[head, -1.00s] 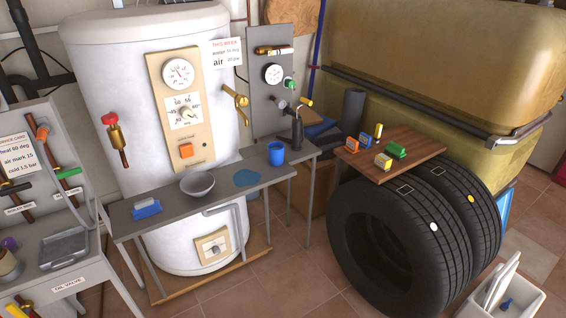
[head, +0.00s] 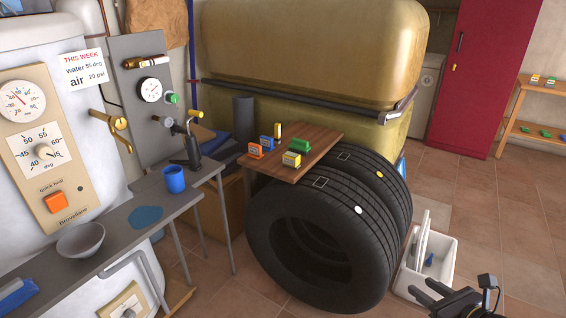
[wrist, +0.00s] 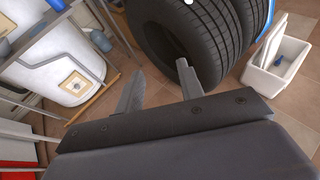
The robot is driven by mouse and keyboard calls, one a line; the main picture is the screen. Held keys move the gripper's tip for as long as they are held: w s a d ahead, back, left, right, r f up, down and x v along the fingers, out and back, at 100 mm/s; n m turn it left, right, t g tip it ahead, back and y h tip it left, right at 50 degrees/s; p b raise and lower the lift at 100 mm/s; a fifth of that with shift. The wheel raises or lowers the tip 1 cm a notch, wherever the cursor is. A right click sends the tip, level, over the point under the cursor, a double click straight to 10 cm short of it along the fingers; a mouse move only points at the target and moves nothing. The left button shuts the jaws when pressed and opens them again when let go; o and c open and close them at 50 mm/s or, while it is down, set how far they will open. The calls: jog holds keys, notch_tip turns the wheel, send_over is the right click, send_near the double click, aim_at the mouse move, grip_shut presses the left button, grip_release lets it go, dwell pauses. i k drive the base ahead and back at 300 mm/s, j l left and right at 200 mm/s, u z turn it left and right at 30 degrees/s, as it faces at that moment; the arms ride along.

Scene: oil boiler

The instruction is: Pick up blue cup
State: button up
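The blue cup (head: 175,181) stands upright on the grey bench (head: 110,222), at its right end in the head view. A flat blue patch (head: 146,219) lies in front of it and a grey bowl (head: 80,240) stands to the left. My gripper (head: 425,291) is at the bottom right of the head view, far from the cup. In the wrist view the fingers of my gripper (wrist: 158,85) are spread apart with nothing between them.
A black torch-like tool (head: 190,150) stands close behind the cup. Large tyres (head: 310,250) and a wooden board (head: 318,146) with small coloured blocks stand right of the bench. A white bin (head: 410,285) stands near my gripper. Tiled floor (head: 510,220) at the right is open.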

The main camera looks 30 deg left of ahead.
aim_at(175, 180)
jog(key=j+u, duration=0.1)
jog(key=j, duration=0.35)
jog(key=i+j, duration=0.1)
jog(key=j, duration=0.35)
jog(key=j+u, duration=0.15)
jog(key=j, duration=0.3)
jog(key=i+j, duration=0.15)
jog(key=j, duration=0.3)
jog(key=i+j+u, duration=0.15)
jog(key=j, duration=0.3)
jog(key=j+u, duration=0.1)
jog(key=j, duration=0.35)
jog(key=i+j, duration=0.15)
jog(key=j, duration=0.25)
jog(key=u, duration=0.05)
